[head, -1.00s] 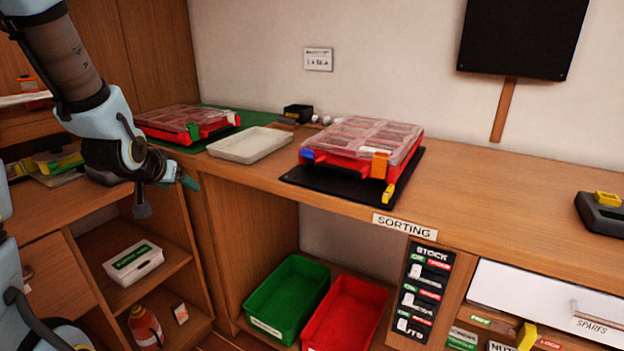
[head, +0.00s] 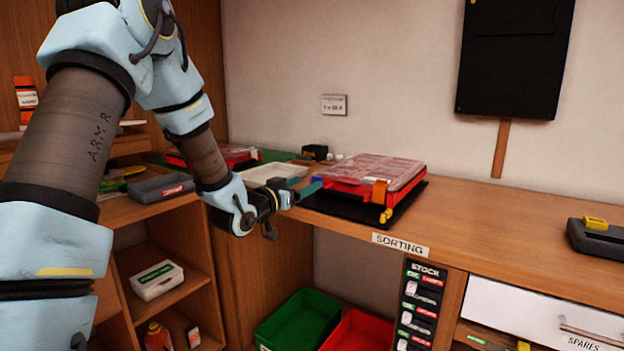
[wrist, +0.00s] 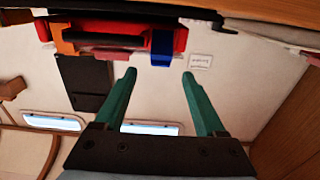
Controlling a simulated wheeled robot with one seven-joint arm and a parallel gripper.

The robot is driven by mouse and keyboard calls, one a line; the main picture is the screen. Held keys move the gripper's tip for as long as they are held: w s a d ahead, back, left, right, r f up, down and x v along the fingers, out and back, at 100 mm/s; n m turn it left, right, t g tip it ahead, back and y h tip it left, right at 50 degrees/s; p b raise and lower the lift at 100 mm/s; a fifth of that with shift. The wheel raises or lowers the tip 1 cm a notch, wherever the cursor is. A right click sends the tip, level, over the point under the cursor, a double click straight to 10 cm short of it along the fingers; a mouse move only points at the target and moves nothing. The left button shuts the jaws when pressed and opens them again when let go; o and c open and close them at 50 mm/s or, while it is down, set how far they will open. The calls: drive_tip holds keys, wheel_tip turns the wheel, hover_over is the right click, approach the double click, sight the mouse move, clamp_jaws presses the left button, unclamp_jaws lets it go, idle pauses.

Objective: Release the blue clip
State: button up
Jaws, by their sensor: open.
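The red case (head: 352,186) with a clear lid lies on a black mat (head: 408,205) on the bench. Its blue clip (wrist: 161,47) is on the front side near one corner; in the head view it is small and partly hidden by my gripper. An orange clip (head: 379,191) is on the same side, farther right. My gripper (wrist: 160,76) has teal fingers, spread apart and empty. The blue clip lines up with the gap between the fingertips, a little beyond them. I cannot tell whether the blue clip is latched.
A second red case (head: 230,154) and a pale tray (head: 272,172) stand at the left on the bench. A yellow-topped dark device (head: 597,238) is at the right. Green (head: 297,322) and red (head: 352,332) bins sit below. The bench right of the case is clear.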

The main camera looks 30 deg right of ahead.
sight(316, 179)
drive_tip(key=shift+p+x, duration=0.3)
drive_tip(key=shift+x, duration=1.75)
drive_tip(key=shift+c, duration=0.2)
clamp_jaws()
